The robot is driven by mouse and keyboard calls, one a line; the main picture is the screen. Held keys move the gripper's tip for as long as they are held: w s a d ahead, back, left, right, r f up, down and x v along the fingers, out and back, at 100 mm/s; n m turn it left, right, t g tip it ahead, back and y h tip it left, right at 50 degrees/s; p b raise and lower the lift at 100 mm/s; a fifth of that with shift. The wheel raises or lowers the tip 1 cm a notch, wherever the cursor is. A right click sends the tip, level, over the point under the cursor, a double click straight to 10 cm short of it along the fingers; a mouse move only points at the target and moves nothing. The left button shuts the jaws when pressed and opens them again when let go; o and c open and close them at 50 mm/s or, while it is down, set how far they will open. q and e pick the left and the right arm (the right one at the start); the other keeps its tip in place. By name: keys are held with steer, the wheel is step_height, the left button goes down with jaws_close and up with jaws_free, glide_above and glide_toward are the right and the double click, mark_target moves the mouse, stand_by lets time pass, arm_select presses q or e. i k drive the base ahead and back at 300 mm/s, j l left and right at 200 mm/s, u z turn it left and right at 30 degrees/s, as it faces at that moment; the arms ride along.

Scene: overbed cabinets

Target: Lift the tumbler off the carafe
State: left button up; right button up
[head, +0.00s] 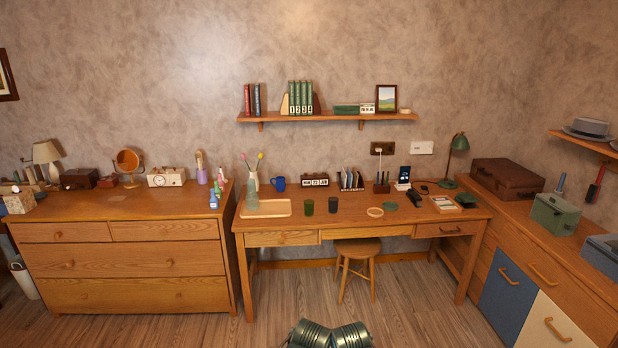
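A pale, see-through vessel (252,200), which looks like the carafe, stands at the left end of a light wooden tray (278,208) on the desk. It is small and faint, and I cannot tell whether a tumbler sits over its top. Two dark green glasses stand apart on the desk to the right of the tray: one glass (309,207) close to the tray and another glass (333,205) beside it. Neither of my grippers shows; only ribbed metal parts, probably my own arms, show at the bottom edge.
A white vase with flowers (252,181) stands close behind the vessel, and a blue mug (279,184) is behind the tray. Small bottles (214,198) stand on the dresser to the left. A stool (357,248) is in front of the desk (410,218). The floor before it is clear.

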mark_target(250, 183)
steer(key=i+u, duration=0.35)
steer(key=i, duration=0.4)
steer(key=i+u, duration=0.4)
steer(key=i, duration=0.3)
steer(key=i+j+z, duration=0.25)
steer(key=i, duration=0.25)
steer(key=i+j+z, duration=0.25)
steer(key=i, duration=0.25)
steer(key=i+j+z, duration=0.65)
steer(key=j, duration=0.25)
steer(key=j+z, duration=0.2)
steer(key=i+j+z, duration=0.2)
steer(key=j, duration=0.3)
steer(key=k, duration=0.05)
